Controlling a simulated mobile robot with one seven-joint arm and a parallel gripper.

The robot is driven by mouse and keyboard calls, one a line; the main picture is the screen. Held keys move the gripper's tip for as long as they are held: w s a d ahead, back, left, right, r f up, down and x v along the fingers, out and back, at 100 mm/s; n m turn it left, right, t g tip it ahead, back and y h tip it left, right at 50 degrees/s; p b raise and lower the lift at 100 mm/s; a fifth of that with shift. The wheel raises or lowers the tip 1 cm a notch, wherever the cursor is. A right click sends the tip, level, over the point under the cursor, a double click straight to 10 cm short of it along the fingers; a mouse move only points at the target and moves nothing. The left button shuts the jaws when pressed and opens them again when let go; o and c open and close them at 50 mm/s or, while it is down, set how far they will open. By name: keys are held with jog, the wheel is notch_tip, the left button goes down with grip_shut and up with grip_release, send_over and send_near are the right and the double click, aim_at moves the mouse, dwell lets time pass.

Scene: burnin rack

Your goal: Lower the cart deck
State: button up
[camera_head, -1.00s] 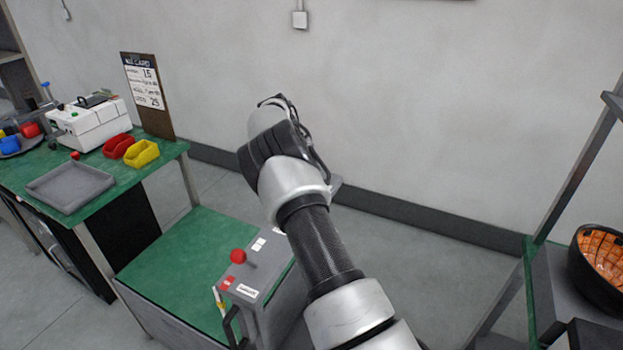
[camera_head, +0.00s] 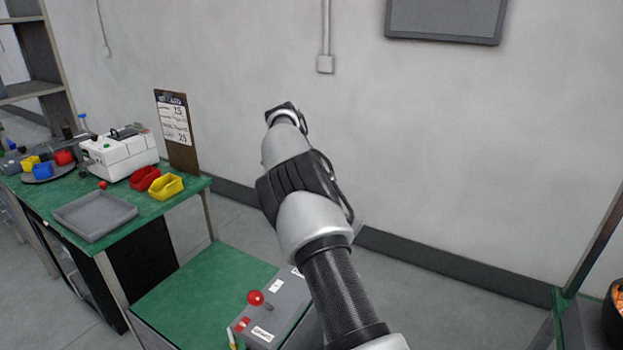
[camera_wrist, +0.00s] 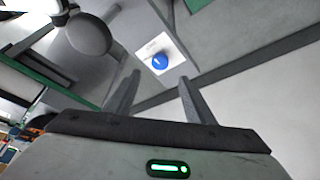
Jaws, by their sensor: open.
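The cart deck (camera_head: 200,295) is a flat green surface low in front of the bench in the head view. A grey control box (camera_head: 285,308) with white labels stands at its right side. A lever with a red ball (camera_head: 255,297) sticks up from the box. My arm reaches up past the box toward the wall, and its fingers cannot be made out in the head view. In the wrist view my gripper (camera_wrist: 160,78) is open with nothing between its fingers. Beyond the fingertips is a blue knob (camera_wrist: 160,61) on a white plate, apart from them.
A green bench at left holds a grey tray (camera_head: 68,222), a red bin (camera_head: 145,178), a yellow bin (camera_head: 166,186) and a white machine (camera_head: 120,158). A clipboard (camera_head: 176,130) stands behind. A rack post (camera_head: 597,235) is at right. Bare floor lies between.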

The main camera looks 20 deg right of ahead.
jog(key=p+v, duration=0.1)
jog(key=v, duration=0.6)
jog(key=shift+r, duration=0.15)
jog(key=shift+r, duration=0.1)
jog(key=s+d+r+n+t+y, duration=0.1)
jog(key=s+d+r+n+y, duration=0.15)
jog(key=s+r, duration=0.45)
jog(key=s+a+r+n+t+y+p, duration=0.15)
jog(key=s+r+n, duration=0.35)
jog(key=s+r, duration=0.5)
jog(key=s+a+f+n+t, duration=0.1)
jog(key=s+a+f+n, duration=0.1)
jog(key=s, duration=0.6)
jog(key=s+a+f+n+t, duration=0.1)
jog(key=s+a+f+n, duration=0.2)
jog(key=s, duration=0.6)
jog(key=s+a+f+n+t, duration=0.1)
jog(key=s+a+f+n, duration=0.1)
jog(key=s+n, duration=0.3)
jog(key=s+a, duration=0.1)
jog(key=s, duration=0.2)
jog(key=shift+s+f+n, duration=0.25)
jog(key=shift+s+n, duration=0.1)
jog(key=shift+a, duration=0.1)
